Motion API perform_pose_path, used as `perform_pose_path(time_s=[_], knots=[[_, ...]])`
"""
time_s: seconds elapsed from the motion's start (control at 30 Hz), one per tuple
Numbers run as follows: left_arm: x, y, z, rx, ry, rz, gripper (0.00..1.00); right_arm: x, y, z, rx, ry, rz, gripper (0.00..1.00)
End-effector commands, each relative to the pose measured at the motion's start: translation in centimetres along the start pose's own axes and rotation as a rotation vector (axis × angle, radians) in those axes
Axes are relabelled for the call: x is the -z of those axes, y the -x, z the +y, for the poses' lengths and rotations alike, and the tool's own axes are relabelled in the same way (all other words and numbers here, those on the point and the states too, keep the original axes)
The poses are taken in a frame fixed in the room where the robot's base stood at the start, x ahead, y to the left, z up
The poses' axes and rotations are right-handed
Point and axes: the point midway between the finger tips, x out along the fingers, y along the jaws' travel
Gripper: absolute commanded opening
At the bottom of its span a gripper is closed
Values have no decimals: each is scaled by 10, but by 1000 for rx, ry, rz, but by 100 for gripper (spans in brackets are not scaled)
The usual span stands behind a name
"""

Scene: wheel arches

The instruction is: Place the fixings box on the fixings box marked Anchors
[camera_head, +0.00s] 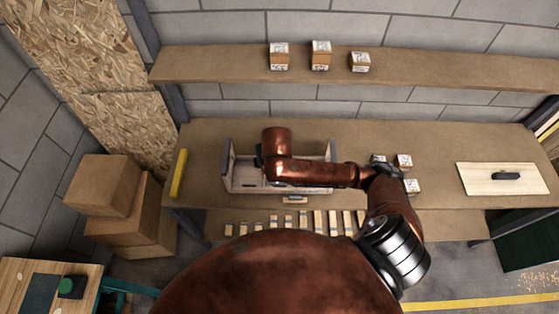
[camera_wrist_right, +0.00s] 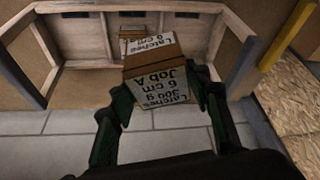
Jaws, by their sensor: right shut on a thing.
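My right gripper (camera_wrist_right: 165,92) is shut on a fixings box (camera_wrist_right: 160,70), a small brown carton with white labels reading "Latches", "6 cm", "300 g", "Job A". In the head view only a dark bit of this gripper (camera_head: 258,157) shows beside my wrist, over the left part of the open wooden tray (camera_head: 230,185); the held box is hidden there. Small labelled boxes stand on the bench right of the tray: one (camera_head: 404,160), one nearer (camera_head: 412,187), and one (camera_head: 378,158) partly behind my arm. Their labels are too small to read, so I cannot tell which is Anchors. My left gripper is out of view.
Three similar boxes, left (camera_head: 279,57), middle (camera_head: 320,56) and right (camera_head: 360,62), stand on the upper shelf (camera_head: 220,66). A pale board with a black handle (camera_head: 507,176) lies at the bench's right. Several wooden pieces sit below the front edge. Bench space between boxes and board is clear.

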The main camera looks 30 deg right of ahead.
Motion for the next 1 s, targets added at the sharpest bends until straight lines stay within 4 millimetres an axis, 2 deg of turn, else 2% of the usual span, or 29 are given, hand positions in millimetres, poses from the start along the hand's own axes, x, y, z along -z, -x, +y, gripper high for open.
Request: perform_pose_path(time_s=[0.03,0.2,0.3,0.43,0.57,0.7,0.9,1.0], knots=[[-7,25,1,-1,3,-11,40,-9,13,14,-22,-47,-6,11],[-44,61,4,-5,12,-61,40,-41,22,48,-82,-188,-1,11],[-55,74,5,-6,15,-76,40,-55,27,60,-104,-240,4,11],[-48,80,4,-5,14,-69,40,-64,28,68,-119,-276,8,11],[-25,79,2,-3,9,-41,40,-55,17,69,-125,-286,12,11],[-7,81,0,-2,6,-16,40,-30,-8,66,-125,-284,14,11],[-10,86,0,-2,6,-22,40,6,-44,62,-125,-283,14,11],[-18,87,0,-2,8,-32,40,11,-70,60,-125,-282,10,11]])
